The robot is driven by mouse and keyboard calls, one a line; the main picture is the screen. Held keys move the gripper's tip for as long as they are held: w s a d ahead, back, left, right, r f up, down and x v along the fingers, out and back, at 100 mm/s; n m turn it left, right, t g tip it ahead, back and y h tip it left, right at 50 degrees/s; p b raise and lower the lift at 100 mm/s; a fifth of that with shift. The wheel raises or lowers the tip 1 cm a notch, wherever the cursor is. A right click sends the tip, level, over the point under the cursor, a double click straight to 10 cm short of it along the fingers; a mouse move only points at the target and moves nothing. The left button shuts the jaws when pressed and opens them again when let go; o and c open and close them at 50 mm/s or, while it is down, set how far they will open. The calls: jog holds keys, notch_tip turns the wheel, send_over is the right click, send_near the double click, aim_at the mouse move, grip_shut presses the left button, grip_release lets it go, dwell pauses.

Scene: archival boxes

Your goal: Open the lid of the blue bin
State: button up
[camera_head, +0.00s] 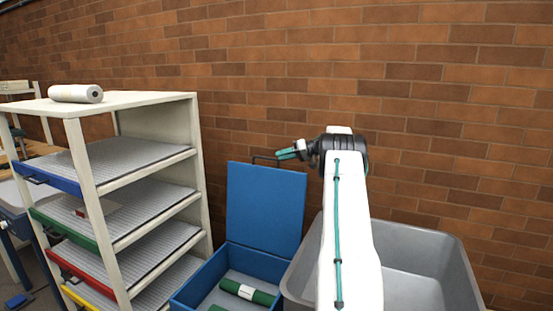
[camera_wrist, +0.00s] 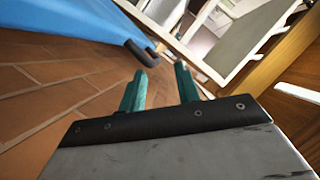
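The blue bin (camera_head: 204,277) stands on the floor in the head view. Its blue lid (camera_head: 264,208) is raised and stands about upright behind the open bin, near the brick wall. A dark handle (camera_head: 265,158) sits at the lid's top edge. My gripper (camera_head: 280,154), with teal fingers, is beside that handle at the lid's top right. In the wrist view the fingers (camera_wrist: 160,72) are apart with nothing between them. The lid (camera_wrist: 80,18) fills the upper left there, and the handle (camera_wrist: 140,53) lies just beyond the left fingertip.
Green rolls (camera_head: 247,292) lie in the bin. A grey tub (camera_head: 440,250) stands right of it, partly behind my arm. A cream shelf unit (camera_head: 196,165) with coloured-front trays stands left, a white roll (camera_head: 76,93) on top. The brick wall (camera_head: 300,60) closes the back.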

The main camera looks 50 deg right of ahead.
jog(key=v, duration=0.9)
dwell(0.8)
dwell(0.4)
dwell(0.3)
